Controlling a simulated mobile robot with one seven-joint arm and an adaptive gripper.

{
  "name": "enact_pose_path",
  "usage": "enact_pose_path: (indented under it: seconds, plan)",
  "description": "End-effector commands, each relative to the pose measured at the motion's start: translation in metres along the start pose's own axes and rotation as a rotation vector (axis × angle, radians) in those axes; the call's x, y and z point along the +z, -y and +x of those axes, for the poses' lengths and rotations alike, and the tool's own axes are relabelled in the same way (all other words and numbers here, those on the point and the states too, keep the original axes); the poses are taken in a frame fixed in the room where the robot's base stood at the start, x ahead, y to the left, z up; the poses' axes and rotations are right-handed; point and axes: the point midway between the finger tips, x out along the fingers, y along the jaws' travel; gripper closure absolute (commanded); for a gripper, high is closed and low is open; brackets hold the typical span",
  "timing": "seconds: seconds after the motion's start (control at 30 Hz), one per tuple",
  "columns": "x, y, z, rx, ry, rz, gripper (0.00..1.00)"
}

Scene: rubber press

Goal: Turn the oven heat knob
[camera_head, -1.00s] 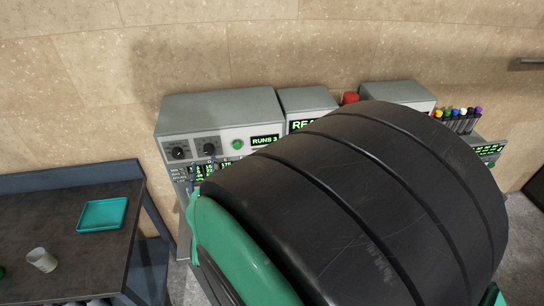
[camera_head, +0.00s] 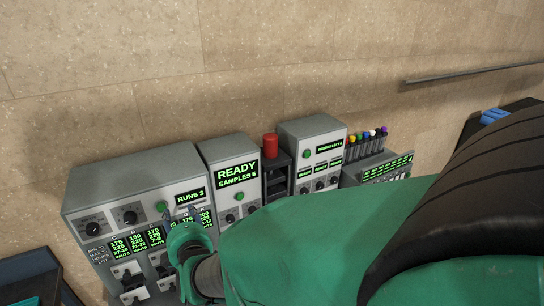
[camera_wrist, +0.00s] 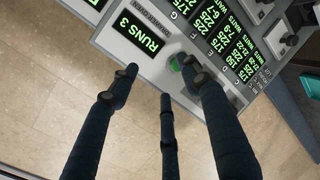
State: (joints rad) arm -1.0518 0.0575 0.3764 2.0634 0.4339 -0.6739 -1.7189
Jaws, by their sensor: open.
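The oven unit (camera_head: 150,180) is a grey box against the wall, with a "RUNS 3" display (camera_head: 190,196). Two black round knobs sit at its upper left, a left knob (camera_head: 92,228) and a right knob (camera_head: 130,217). I cannot tell which one sets the heat. A green button (camera_head: 162,206) lies right of them. My gripper (camera_wrist: 160,85) is open, its dark fingers spread and empty, over the display and button. In the wrist view the right finger overlaps the green button (camera_wrist: 175,64); contact cannot be told. That finger hides most of the panel beyond it, where the knobs lie.
Lit drawer readouts (camera_head: 155,238) and drawer handles lie below the knobs. A "READY" unit (camera_head: 235,175), a red cylinder (camera_head: 270,146) and a rack of coloured-cap tubes (camera_head: 366,142) stand to the right. A dark table (camera_head: 35,280) is at lower left.

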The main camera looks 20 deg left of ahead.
Motion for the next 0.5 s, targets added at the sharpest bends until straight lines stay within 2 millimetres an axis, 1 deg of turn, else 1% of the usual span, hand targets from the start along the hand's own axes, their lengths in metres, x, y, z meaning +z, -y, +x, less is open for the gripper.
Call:
enact_pose_path:
  seconds: [0.03, 0.1, 0.2, 0.33, 0.5]
  plan:
    - [0.008, -0.002, -0.001, -0.004, 0.005, 0.018, 0.53]
    - [0.017, -0.003, -0.003, -0.013, 0.011, 0.044, 0.53]
    - [0.026, -0.005, -0.006, -0.024, 0.016, 0.073, 0.53]
    - [0.035, -0.007, -0.009, -0.033, 0.021, 0.099, 0.53]
    - [0.039, -0.007, -0.01, -0.04, 0.024, 0.113, 0.53]
